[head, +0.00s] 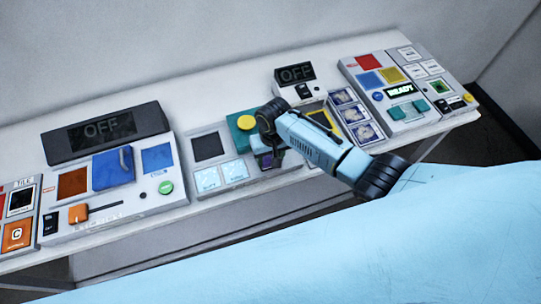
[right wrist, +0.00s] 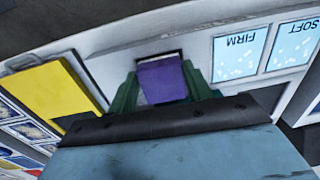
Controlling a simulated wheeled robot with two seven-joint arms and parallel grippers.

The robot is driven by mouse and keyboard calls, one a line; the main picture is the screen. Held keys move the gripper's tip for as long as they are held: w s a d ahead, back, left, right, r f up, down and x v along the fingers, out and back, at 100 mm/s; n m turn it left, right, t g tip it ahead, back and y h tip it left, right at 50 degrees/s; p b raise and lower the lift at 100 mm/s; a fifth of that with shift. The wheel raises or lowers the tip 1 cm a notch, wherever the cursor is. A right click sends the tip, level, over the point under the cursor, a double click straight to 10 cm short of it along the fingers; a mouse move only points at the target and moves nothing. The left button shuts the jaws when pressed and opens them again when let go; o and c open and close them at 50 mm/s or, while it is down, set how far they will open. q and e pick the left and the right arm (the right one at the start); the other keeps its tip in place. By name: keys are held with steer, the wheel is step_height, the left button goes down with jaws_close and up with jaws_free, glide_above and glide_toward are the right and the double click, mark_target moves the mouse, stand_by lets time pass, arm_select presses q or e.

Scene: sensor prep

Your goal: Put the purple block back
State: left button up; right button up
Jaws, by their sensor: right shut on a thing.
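The purple block (right wrist: 162,82) shows in the right wrist view at a dark square recess in a light panel, with green parts on both sides of it. In the head view only a small part of the purple block (head: 265,161) shows below the dark end of my right gripper (head: 267,147). My right gripper is shut on the block. My left gripper is not in view.
Tiles marked FIRM (right wrist: 239,53) and SOFT (right wrist: 296,43) lie beside the recess. A yellow panel (right wrist: 52,90) is on its other side. A yellow knob (head: 246,122) stands close to my gripper.

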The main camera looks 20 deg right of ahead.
steer(key=shift+f, duration=0.2)
steer(key=o, duration=1.3)
steer(key=shift+c, duration=0.2)
steer(key=shift+r, duration=0.15)
step_height(320, 180, up, 5)
steer(key=p, duration=0.5)
steer(key=shift+p, duration=0.3)
steer(key=shift+r, duration=1.35)
